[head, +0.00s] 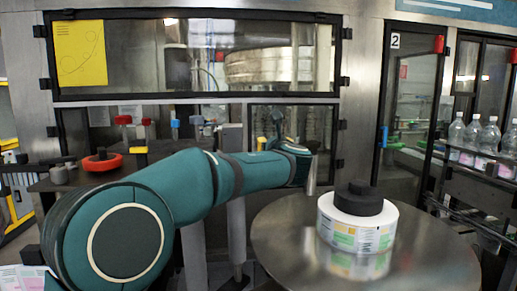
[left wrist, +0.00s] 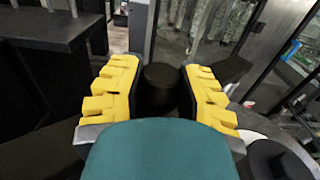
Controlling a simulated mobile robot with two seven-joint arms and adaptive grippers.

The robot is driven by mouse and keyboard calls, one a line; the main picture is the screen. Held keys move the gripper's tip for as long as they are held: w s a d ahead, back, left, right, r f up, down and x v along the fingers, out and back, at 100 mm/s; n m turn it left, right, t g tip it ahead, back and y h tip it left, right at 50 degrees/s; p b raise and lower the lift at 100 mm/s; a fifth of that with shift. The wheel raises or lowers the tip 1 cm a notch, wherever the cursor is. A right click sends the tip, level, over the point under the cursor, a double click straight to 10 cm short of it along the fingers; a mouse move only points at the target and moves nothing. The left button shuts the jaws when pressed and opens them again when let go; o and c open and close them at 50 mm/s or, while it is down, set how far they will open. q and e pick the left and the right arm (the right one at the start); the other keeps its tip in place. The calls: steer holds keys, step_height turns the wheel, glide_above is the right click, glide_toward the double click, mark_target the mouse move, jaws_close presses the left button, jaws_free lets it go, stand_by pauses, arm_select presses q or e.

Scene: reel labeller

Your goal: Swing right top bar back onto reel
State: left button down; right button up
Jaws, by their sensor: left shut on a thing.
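The reel (head: 345,238) is a white roll with a printed label edge and a black hub (head: 358,198) on top. It sits on a round steel table (head: 440,262) at the right of the head view. Part of the reel also shows at the lower right of the left wrist view (left wrist: 252,128). My left gripper (head: 270,141) is mostly hidden behind its own wrist, left of and beyond the reel. In the left wrist view its yellow fingers (left wrist: 160,92) are closed around a dark round knob (left wrist: 160,76). The bar itself cannot be made out clearly. My right gripper is not in view.
A red ring (head: 102,161) lies on a dark side table (head: 60,182) at the left. A glass-fronted machine (head: 200,55) stands behind. Bottles (head: 488,138) stand on a conveyor at the far right. The steel table is bare around the reel.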

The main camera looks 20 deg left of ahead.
arm_select(q)
steer(key=shift+s+d+r+m+t+h+b, duration=0.1)
steer(key=shift+s+d+m+t+h, duration=0.15)
steer(key=shift+d+h, duration=0.15)
steer(key=shift+s+d+f+m+t+h+b, duration=0.15)
steer(key=shift+d+m+h, duration=0.1)
steer(key=shift+d, duration=0.2)
steer(key=shift+s+d+r+m+t+h+b, duration=0.1)
steer(key=shift+s+d+r+m+t+h, duration=0.1)
steer(key=shift+d+h, duration=0.2)
steer(key=c, duration=0.6)
jaws_free()
steer(key=shift+w, duration=0.1)
steer(key=v, duration=1.2)
steer(key=shift+d, duration=0.15)
